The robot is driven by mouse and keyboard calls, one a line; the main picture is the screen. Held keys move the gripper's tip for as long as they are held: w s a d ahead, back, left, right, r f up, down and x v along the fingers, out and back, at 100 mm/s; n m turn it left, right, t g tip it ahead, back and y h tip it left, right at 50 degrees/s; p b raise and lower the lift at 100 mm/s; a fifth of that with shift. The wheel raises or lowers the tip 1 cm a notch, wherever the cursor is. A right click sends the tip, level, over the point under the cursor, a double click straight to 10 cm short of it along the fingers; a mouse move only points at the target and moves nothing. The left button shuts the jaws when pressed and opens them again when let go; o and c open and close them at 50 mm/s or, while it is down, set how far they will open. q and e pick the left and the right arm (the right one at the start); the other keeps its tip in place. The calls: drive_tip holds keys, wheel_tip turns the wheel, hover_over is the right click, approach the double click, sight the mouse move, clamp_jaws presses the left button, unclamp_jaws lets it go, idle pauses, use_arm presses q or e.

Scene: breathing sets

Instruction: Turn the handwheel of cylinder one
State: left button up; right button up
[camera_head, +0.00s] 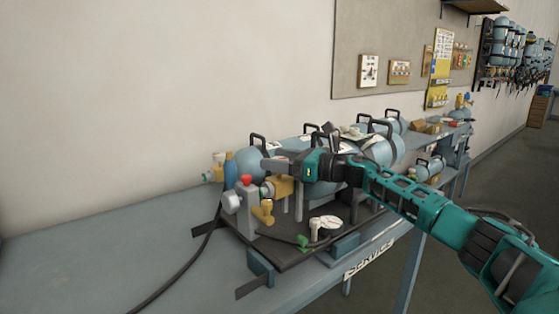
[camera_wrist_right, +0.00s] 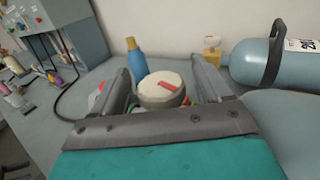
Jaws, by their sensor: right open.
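My right gripper (camera_head: 274,162) reaches in from the right over the yellow valve body (camera_head: 281,187) at the near end of the pale blue cylinders (camera_head: 385,150). In the right wrist view my gripper (camera_wrist_right: 162,75) is open. A round cream handwheel (camera_wrist_right: 160,90) with a red mark shows between its two fingers. I cannot tell whether the fingers touch it. In the head view the arm and gripper partly cover the cylinders, and I cannot tell which one is cylinder one. My left gripper is not in view.
A blue bottle (camera_wrist_right: 137,60) stands just beyond the handwheel. The bench (camera_head: 90,240) is clear at left. A cylinder with a black handle (camera_wrist_right: 285,68) shows in the wrist view.

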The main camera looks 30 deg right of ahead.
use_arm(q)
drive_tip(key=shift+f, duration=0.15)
use_arm(e)
drive_tip(key=shift+s+d+f, duration=0.1)
drive_tip(key=shift+s+d, duration=0.1)
drive_tip(key=shift+s, duration=0.1)
use_arm(q)
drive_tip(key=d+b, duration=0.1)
drive_tip(key=b, duration=0.1)
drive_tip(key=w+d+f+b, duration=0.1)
drive_tip(key=b, duration=0.1)
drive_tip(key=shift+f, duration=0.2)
use_arm(e)
drive_tip(key=v, duration=1.2)
drive_tip(key=shift+s, duration=0.1)
